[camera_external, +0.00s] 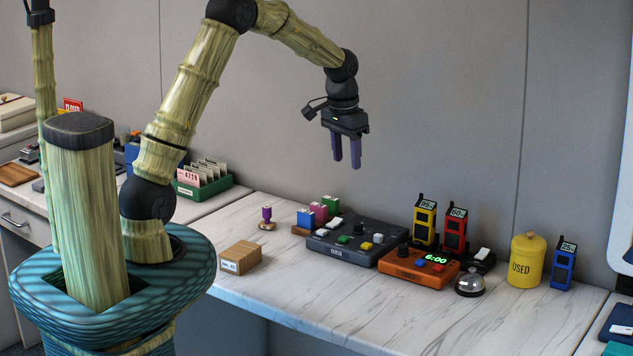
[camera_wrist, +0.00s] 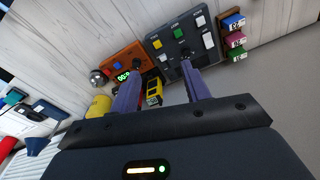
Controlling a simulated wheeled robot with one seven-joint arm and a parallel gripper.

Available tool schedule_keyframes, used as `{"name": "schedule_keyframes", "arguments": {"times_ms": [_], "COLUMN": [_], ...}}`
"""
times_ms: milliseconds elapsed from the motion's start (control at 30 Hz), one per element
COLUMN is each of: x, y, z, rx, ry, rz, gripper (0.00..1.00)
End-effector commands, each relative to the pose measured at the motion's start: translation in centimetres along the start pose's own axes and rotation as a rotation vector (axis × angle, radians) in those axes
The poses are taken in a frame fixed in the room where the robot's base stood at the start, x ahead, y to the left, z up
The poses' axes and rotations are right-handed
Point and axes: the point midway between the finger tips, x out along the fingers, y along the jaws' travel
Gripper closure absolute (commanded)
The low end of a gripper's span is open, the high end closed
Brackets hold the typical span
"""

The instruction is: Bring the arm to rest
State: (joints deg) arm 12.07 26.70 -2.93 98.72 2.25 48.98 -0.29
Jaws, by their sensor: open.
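My gripper (camera_external: 347,165) hangs in the air above the back part of the marble counter (camera_external: 400,320), its purple fingers pointing down. The fingers are apart with nothing between them. In the wrist view, my gripper (camera_wrist: 160,88) also shows open, with the counter items beyond its fingertips. My arm is raised and bent, reaching from its base at the left over the counter. The gripper touches nothing.
Below stand a dark button box (camera_external: 345,243), an orange timer (camera_external: 418,266), yellow (camera_external: 424,222) and red (camera_external: 455,228) handsets, a bell (camera_external: 470,284), a yellow canister (camera_external: 526,262) and a blue handset (camera_external: 563,265). A cardboard box (camera_external: 240,257) sits left. The front counter is clear.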

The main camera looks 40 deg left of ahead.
Motion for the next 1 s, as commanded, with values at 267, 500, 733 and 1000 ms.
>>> {"name": "schedule_keyframes", "arguments": {"times_ms": [267, 500, 733, 1000], "x": [-2.5, -3.5, -3.6, -3.4], "y": [-4.2, -6.1, -6.3, -6.3], "z": [8.9, 17.5, 22.4, 22.5], "rx": [-0.115, -0.217, -0.271, -0.273], "ry": [0.056, 0.106, 0.132, 0.132], "rz": [-0.014, -0.029, -0.036, -0.037], "gripper": [0.53, 0.53, 0.53, 0.53]}}
